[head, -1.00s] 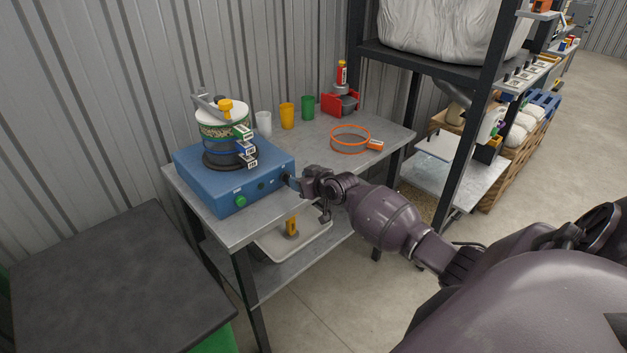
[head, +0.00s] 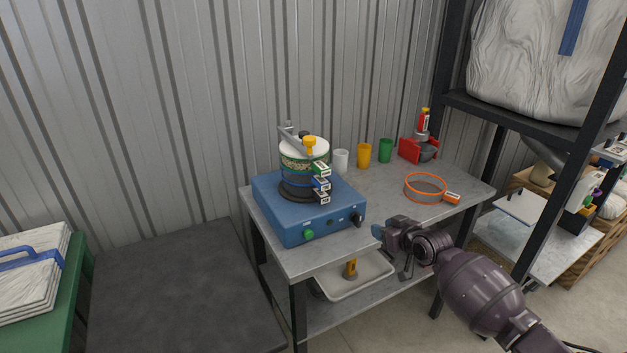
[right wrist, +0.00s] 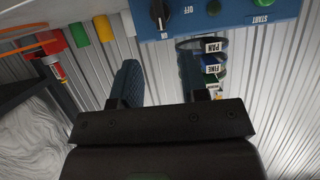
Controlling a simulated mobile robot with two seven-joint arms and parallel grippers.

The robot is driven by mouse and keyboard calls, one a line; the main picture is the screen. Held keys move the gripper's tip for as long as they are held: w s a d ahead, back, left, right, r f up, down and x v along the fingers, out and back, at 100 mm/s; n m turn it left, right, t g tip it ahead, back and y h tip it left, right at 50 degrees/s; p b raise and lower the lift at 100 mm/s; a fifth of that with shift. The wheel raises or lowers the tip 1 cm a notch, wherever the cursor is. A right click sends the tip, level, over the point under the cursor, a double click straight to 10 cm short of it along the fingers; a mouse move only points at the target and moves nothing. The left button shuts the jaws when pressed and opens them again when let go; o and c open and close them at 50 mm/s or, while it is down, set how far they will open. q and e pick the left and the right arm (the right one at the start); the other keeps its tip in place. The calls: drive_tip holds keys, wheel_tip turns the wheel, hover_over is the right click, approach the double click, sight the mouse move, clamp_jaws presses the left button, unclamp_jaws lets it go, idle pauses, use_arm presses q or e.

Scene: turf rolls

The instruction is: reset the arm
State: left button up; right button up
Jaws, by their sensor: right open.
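My right gripper (head: 380,232) is open and empty, just off the front right corner of the blue sieve shaker (head: 295,226). In the right wrist view its two fingers (right wrist: 160,85) stand apart with nothing between them. The shaker's black ON/OFF knob (head: 357,219) is close to the fingertips and apart from them; it also shows in the right wrist view (right wrist: 160,14). A green START button (head: 308,235) is on the shaker's front. A stack of labelled sieves (head: 303,175) stands on the shaker. My left gripper is not in view.
The grey table (head: 300,262) also bears white, yellow (head: 364,155) and green cups, an orange ring (head: 425,187) and a red holder (head: 412,150). A white tray (head: 335,292) sits on the lower shelf. A dark tabletop (head: 180,290) is left; a black rack (head: 540,112) stands right.

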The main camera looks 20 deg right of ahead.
drive_tip(key=s+a+f+n, duration=0.2)
drive_tip(key=s+a, duration=0.6)
drive_tip(key=a, duration=0.2)
drive_tip(key=s+a+f, duration=0.2)
drive_tip(key=s+f, duration=0.1)
drive_tip(key=s, duration=0.4)
drive_tip(key=s+a+f+m+g+h, duration=0.1)
drive_tip(key=s+a+f, duration=0.1)
drive_tip(key=s+f, duration=0.2)
drive_tip(key=s+a+f+g, duration=0.1)
drive_tip(key=s+a+f, duration=0.2)
drive_tip(key=s, duration=0.7)
drive_tip(key=shift+f+m, duration=0.4)
drive_tip(key=shift+f, duration=0.05)
